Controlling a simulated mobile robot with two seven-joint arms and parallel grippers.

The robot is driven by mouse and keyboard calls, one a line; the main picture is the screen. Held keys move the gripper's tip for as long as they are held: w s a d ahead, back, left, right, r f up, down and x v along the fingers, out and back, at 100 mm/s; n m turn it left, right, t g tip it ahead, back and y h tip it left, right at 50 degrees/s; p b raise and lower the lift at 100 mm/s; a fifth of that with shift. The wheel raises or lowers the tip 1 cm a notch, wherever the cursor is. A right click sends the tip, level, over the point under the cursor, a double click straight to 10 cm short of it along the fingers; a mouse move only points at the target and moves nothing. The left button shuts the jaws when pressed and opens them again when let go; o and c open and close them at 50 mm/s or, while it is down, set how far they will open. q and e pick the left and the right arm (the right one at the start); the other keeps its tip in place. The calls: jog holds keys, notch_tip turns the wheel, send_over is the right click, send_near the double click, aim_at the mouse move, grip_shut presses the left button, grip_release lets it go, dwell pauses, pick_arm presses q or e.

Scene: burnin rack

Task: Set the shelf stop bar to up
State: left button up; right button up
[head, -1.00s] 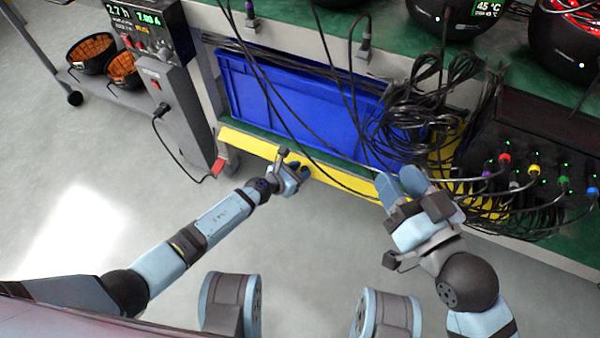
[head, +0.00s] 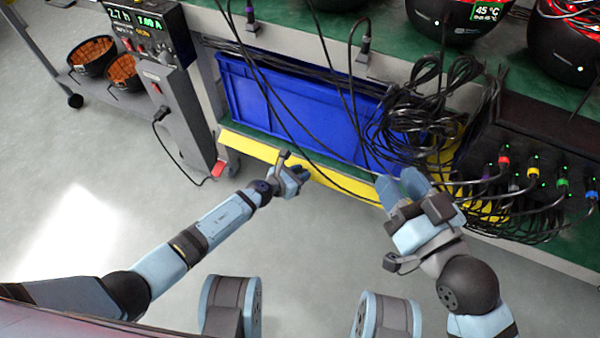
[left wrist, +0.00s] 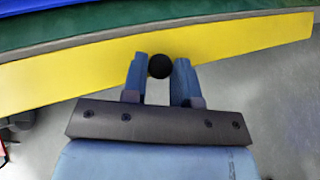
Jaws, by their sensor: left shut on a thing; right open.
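The shelf stop bar is a long yellow bar (head: 250,146) along the front edge of the low green shelf, below the blue crate. It also shows in the left wrist view as a broad yellow face (left wrist: 225,45). A round black knob (left wrist: 159,66) sits in front of the yellow face. My left gripper (head: 303,172) is at the bar, and in the left wrist view its two fingers (left wrist: 159,72) are shut on the knob from both sides. My right gripper (head: 400,185) is open near the bar's right part, by the cables, and holds nothing visible.
A blue crate (head: 290,105) stands on the shelf behind the bar. Tangled black cables (head: 425,120) hang over its right side, with several coloured plugs at the right. A grey power unit (head: 172,105) stands to the left. The floor in front is clear.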

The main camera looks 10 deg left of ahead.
aim_at(303, 170)
jog(key=shift+r, duration=0.15)
